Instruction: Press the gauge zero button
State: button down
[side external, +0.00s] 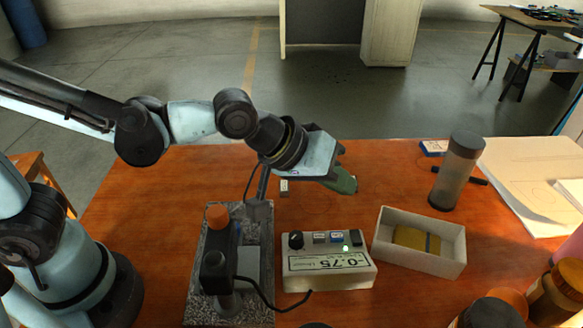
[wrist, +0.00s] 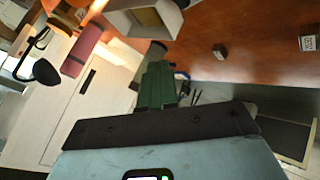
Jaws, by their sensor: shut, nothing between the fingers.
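I cannot read which button is marked zero. My gripper (side external: 345,183) has green fingers and is shut and empty. It hangs above and behind the gauge box, apart from it. Its shut green fingers also show in the wrist view (wrist: 156,84). I cannot make out the gauge box in the wrist view.
A granite stand (side external: 200,270) with an orange-topped post is left of the gauge box, joined by a black cable. A white open box (side external: 450,262) holding a yellow item is to its right. A grey cylinder (side external: 455,175) stands behind that. Jars crowd the front right corner.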

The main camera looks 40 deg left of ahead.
aim_at(331, 235)
jog(key=shift+f, duration=4.4)
jog(key=shift+f, duration=0.1)
jog(key=shift+f, duration=0.3)
jog(key=shift+f, duration=0.35)
jog(key=shift+r, duration=0.75)
jog(key=shift+r, duration=0.15)
jog(key=shift+r, duration=2.4)
jog(key=shift+a, duration=0.1)
